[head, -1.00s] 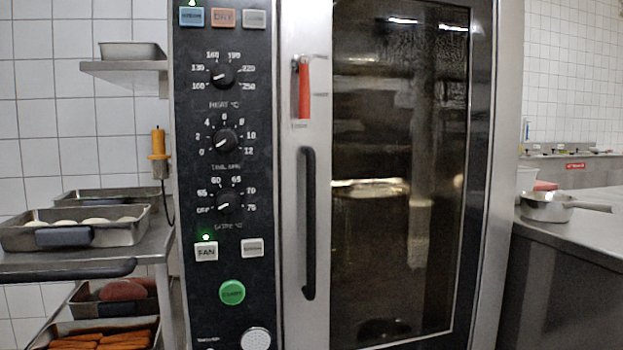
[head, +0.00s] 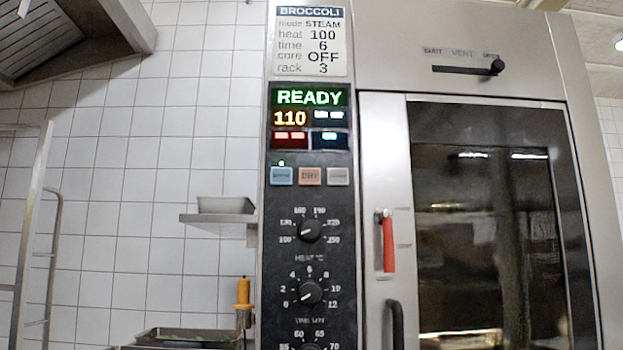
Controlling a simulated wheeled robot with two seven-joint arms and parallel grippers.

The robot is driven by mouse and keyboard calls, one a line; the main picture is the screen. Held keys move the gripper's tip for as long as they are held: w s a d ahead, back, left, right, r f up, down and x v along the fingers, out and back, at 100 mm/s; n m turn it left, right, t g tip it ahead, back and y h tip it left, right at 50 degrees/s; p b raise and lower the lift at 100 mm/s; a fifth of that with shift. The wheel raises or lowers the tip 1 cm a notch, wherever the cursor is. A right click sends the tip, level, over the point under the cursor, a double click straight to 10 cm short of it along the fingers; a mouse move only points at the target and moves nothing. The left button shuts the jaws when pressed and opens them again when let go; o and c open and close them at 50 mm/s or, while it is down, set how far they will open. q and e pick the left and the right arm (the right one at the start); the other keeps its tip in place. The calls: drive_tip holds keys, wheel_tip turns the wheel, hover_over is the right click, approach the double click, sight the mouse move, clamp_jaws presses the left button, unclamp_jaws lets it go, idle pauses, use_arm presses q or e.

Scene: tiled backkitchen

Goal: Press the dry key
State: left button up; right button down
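The dry key (head: 310,176) is the orange-brown middle one in a row of three keys on the oven's dark control panel. The blue key (head: 282,176) is on its left, with a small green light lit above it. A grey key (head: 338,176) is on its right. No light shows above the dry key. The display (head: 310,97) above the keys reads READY in green, with 110 in yellow below. Neither of my grippers is in view.
A card (head: 310,40) above the display reads BROCCOLI, mode STEAM, heat 100, time 6, core OFF, rack 3. Heat (head: 311,230) and time (head: 311,292) dials sit below the keys. The oven door (head: 490,220) is shut, with a red handle (head: 388,243). A wall shelf (head: 218,219) juts out left.

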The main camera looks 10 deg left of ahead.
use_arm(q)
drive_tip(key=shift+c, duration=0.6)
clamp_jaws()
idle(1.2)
